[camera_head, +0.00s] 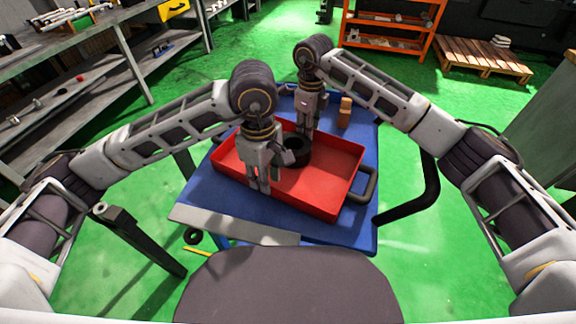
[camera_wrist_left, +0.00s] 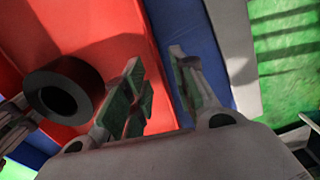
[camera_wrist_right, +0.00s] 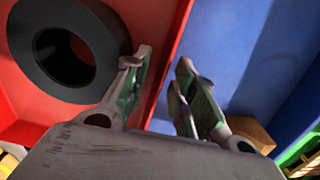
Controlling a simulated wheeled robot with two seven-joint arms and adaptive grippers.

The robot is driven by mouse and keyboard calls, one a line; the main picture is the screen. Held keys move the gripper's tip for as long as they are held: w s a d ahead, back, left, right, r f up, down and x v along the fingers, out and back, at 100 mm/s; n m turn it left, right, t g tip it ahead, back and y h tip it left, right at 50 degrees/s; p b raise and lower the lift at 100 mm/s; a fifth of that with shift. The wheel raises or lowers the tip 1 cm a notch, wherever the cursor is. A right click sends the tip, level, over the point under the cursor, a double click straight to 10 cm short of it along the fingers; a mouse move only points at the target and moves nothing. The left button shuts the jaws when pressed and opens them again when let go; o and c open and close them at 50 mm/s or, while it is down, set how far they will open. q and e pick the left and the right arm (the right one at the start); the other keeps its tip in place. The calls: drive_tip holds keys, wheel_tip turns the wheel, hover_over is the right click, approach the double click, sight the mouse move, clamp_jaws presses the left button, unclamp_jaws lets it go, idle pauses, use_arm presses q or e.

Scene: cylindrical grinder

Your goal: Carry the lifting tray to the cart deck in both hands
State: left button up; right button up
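The red lifting tray (camera_head: 320,190) lies on the blue cart deck (camera_head: 345,235), slightly skewed, with a black handle (camera_head: 369,185) at its right end. A dark ring (camera_head: 297,151) lies inside the tray. It also shows in the left wrist view (camera_wrist_left: 62,92) and the right wrist view (camera_wrist_right: 68,48). My left gripper (camera_head: 262,188) is at the tray's near long wall, its fingers apart on either side of that wall. My right gripper (camera_head: 304,130) is at the far long wall, fingers also apart around the rim. Contact with the deck beneath the tray is hidden.
A small brown block (camera_head: 345,112) stands on the deck behind the tray. A grey plate (camera_head: 235,225) lies along the deck's near left edge. A black tubular bar (camera_head: 425,195) rises at the right. Shelving (camera_head: 150,75) stands left; an orange rack (camera_head: 390,30) and pallet (camera_head: 480,57) stand behind.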

use_arm(q)
wheel_tip(320, 180, up, 9)
drive_tip(key=shift+f, duration=0.15)
idle(0.4)
idle(0.5)
use_arm(e)
wheel_tip(320, 180, up, 12)
idle(0.7)
use_arm(q)
drive_tip(key=shift+s, duration=0.1)
use_arm(e)
drive_tip(key=shift+s, duration=0.1)
idle(0.4)
